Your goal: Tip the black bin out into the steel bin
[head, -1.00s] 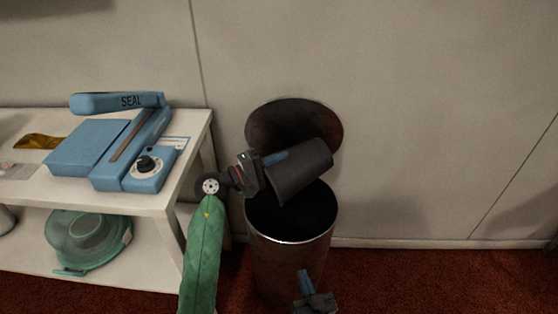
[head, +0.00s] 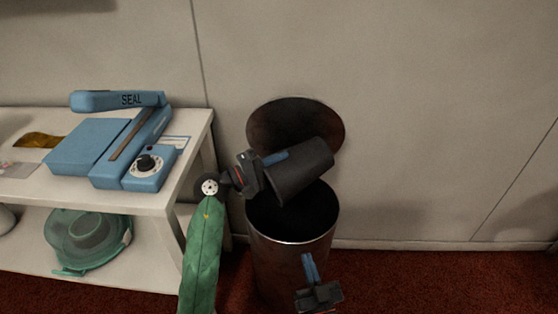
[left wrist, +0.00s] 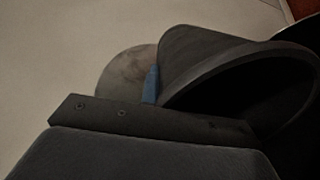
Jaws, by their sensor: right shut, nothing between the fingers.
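The black bin (head: 303,169) is tilted on its side over the open steel bin (head: 290,253), its mouth toward the right. My left gripper (head: 275,160) is shut on the black bin's wall. In the left wrist view the black bin (left wrist: 205,50) shows its dark mouth and one blue finger (left wrist: 151,86) lies against its wall. The inside of both bins is too dark to make out contents. The steel bin's round lid (head: 297,118) stands open behind, against the wall. My right gripper (head: 310,268) is shut and empty in front of the steel bin.
A white shelf unit (head: 150,203) stands at the left, close to my left arm. It bears a blue sealer (head: 135,145) on top and a green clear-lidded container (head: 88,240) below. Red carpet (head: 450,285) at the right is clear.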

